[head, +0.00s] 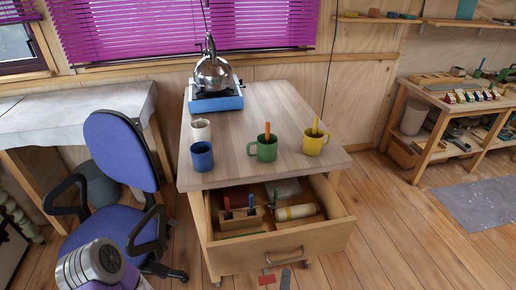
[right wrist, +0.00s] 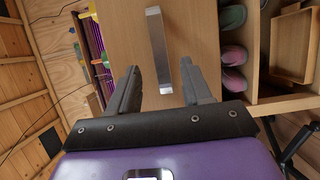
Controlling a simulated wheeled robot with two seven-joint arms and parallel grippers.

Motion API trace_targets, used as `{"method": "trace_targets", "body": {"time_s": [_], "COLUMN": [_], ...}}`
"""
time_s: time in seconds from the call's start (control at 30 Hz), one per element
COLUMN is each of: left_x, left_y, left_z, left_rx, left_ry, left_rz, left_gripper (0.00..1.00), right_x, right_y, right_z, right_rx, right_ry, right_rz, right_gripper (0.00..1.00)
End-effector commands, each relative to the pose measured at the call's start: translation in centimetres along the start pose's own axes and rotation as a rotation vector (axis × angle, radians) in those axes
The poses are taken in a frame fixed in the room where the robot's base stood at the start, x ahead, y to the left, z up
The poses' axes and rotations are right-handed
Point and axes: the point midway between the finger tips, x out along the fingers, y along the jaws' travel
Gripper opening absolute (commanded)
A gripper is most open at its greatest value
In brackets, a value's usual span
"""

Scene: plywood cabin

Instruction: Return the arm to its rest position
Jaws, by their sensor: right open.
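My right gripper (right wrist: 159,68) is open and empty in the right wrist view, its two dark fingers spread apart. Ahead of it is the wooden front of the pulled-out drawer, with a metal handle (right wrist: 156,42) seen between and beyond the fingers and not gripped. In the head view, the drawer (head: 232,258) stands open under the tabletop, with its handle (head: 285,256) on the front. I cannot make out the right gripper's fingers there. A silver and purple arm part of mine shows at the lower left. My left gripper is not seen.
The table (head: 190,172) holds a blue mug (head: 202,156), a white mug (head: 201,130), a green mug (head: 264,148) and a yellow mug (head: 313,143). A blue office chair (head: 122,150) stands left. Slippers (right wrist: 232,53) sit below the drawer.

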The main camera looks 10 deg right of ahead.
Motion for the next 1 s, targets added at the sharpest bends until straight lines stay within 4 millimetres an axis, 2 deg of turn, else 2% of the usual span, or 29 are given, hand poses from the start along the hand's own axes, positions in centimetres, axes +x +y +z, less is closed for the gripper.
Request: {"method": "trace_targets", "body": {"time_s": [0.13, 0.27, 0.4, 0.53, 0.63, 0.73, 0.9, 1.0], "left_x": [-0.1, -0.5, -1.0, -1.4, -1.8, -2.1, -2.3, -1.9], "left_y": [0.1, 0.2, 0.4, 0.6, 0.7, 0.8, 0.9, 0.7], "left_z": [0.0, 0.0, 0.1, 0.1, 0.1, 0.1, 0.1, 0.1], "left_rx": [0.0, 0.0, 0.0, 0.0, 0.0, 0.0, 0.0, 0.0], "left_ry": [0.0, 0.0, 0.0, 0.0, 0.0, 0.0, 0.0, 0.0], "left_rz": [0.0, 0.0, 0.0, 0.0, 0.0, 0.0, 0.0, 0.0], "left_gripper": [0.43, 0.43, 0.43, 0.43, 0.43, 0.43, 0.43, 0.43], "right_x": [0.0, -1.0, -4.1, -7.5, -9.7, -11.3, -12.6, -13.0], "right_y": [-1.3, -5.5, -10.9, -13.8, -14.6, -14.1, -12.3, -11.8], "right_z": [0.8, 2.9, 4.3, 3.7, 2.5, 1.2, -0.1, -0.1], "right_rx": [0.046, 0.2, 0.467, 0.722, 0.909, 1.081, 1.294, 1.348], "right_ry": [-0.038, -0.161, -0.358, -0.538, -0.665, -0.779, -0.917, -0.966], "right_rz": [-0.072, -0.299, -0.622, -0.882, -1.056, -1.209, -1.403, -1.478], "right_gripper": [0.49, 0.49, 0.49, 0.49, 0.49, 0.49, 0.49, 0.49]}}
